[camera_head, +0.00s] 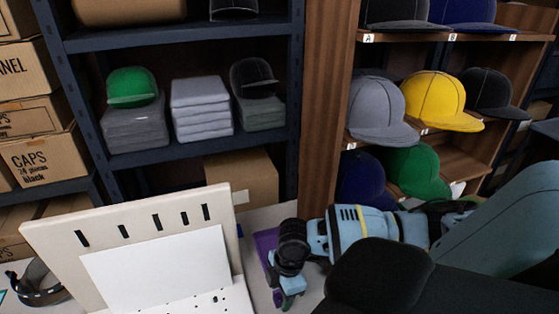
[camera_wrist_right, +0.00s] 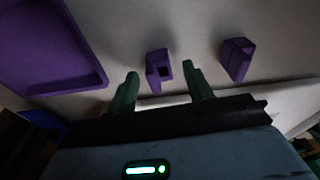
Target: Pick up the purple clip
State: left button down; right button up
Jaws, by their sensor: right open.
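A small purple clip (camera_wrist_right: 152,76) with a square hole stands on the pale surface in the right wrist view. It appears between and just beyond the two fingertips of my right gripper (camera_wrist_right: 160,72), which is open and holds nothing. I cannot tell the exact gap between fingers and clip. A second purple clip (camera_wrist_right: 237,60) stands apart to its right. In the head view my right gripper (camera_head: 287,297) reaches down beside the white pegboard; its own wrist hides most of the spot, and no clip shows clearly there. My left gripper is not in view.
A purple tray (camera_wrist_right: 45,50) lies left of the clips in the wrist view; its edge (camera_head: 264,241) shows behind my right wrist. The slotted pegboard (camera_head: 60,240) stands close to the left of my wrist. Shelves with caps (camera_head: 376,107) rise behind.

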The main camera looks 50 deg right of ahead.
jog(key=shift+a+f, duration=0.1)
jog(key=shift+f, duration=0.6)
jog(key=shift+c, duration=0.4)
jog(key=c, duration=1)
jog(key=shift+r, duration=0.15)
notch_tip(320, 180, up, 10)
jog(key=shift+f+p, duration=0.1)
jog(key=shift+p, duration=0.45)
